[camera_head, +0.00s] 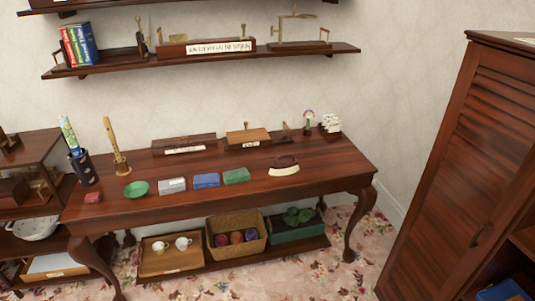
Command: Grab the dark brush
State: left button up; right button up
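A dark brown brush (284,163) with a pale underside, seemingly its bristles, lies on the right half of the wooden table (320,179). Its dark back faces up. Nothing covers it, and clear tabletop surrounds its front and right side. Neither of my grippers shows in the head view.
Left of the brush are green (236,176), blue (206,181) and grey (172,186) boxes, and a green bowl (136,189). Behind it stand wooden boxes (248,138). A low shelf below holds a basket (237,251). A tall cabinet (465,150) stands at right.

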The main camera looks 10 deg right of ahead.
aim_at(288, 166)
jog(key=i, duration=1.1)
jog(key=i+l, duration=0.3)
jog(key=l, duration=0.15)
jog(key=i+l, duration=0.65)
jog(key=l, duration=0.2)
jog(key=i+l+u, duration=0.1)
jog(key=i+l, duration=0.2)
jog(key=l, duration=0.15)
